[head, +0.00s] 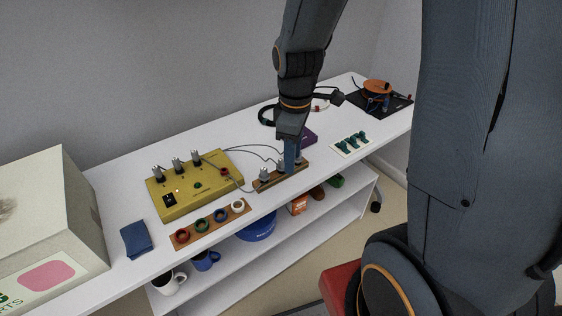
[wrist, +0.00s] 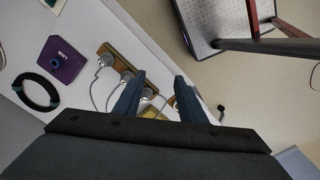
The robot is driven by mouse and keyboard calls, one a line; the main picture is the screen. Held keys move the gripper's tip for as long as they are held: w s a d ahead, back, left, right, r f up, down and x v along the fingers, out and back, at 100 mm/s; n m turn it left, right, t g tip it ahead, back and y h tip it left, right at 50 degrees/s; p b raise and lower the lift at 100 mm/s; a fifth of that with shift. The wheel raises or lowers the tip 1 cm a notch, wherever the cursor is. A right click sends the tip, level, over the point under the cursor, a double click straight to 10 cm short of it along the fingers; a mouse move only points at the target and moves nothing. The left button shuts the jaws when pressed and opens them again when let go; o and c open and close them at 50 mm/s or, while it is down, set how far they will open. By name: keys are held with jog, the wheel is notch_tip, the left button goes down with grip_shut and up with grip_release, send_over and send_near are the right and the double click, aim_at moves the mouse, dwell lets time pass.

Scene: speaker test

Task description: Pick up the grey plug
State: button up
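Several grey plugs with cables stand in a wooden strip (wrist: 104,47) on the white table. One grey plug (head: 264,173) is at the strip's left end in the head view, with another grey plug (head: 280,170) beside it. In the wrist view, a grey plug (wrist: 106,60) and a second one (wrist: 126,75) lie left of my fingers, and a third plug (wrist: 147,93) shows between them. My gripper (head: 291,168) points down over the strip. Its two fingers are apart in the wrist view (wrist: 160,76), with nothing visibly clamped. Contact with a plug cannot be told.
A yellow box (head: 182,205) with more grey plugs stands left of the strip. A ring board (head: 210,223) is in front. A purple box (wrist: 62,60) and black cable coil (wrist: 37,92) are close behind. The table's front edge is near the strip.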

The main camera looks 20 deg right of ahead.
aim_at(281, 159)
jog(key=w+f+n+p, duration=0.1)
jog(key=w+n, duration=0.2)
jog(key=n, duration=0.2)
jog(key=w+f+n+p, duration=0.1)
jog(key=w+n, duration=0.1)
jog(key=n, duration=0.2)
jog(key=w+f+n+p, duration=0.1)
jog(key=w+n+p, duration=0.1)
jog(key=n, duration=0.3)
jog(key=shift+w+n, duration=0.3)
jog(key=shift+w, duration=0.55)
jog(key=shift+w+f+p, duration=0.1)
jog(key=shift+f+p, duration=0.2)
jog(key=shift+f, duration=1.05)
jog(key=shift+w+f+p, duration=0.2)
jog(key=shift+f+p, duration=0.4)
jog(key=shift+f, duration=0.75)
jog(key=shift+w+f+p, duration=0.15)
jog(key=shift+f+p, duration=0.4)
jog(key=shift+f, duration=0.75)
jog(key=shift+c, duration=0.3)
jog(key=c, duration=0.9)
jog(key=shift+o, duration=0.2)
jog(key=shift+r, duration=0.1)
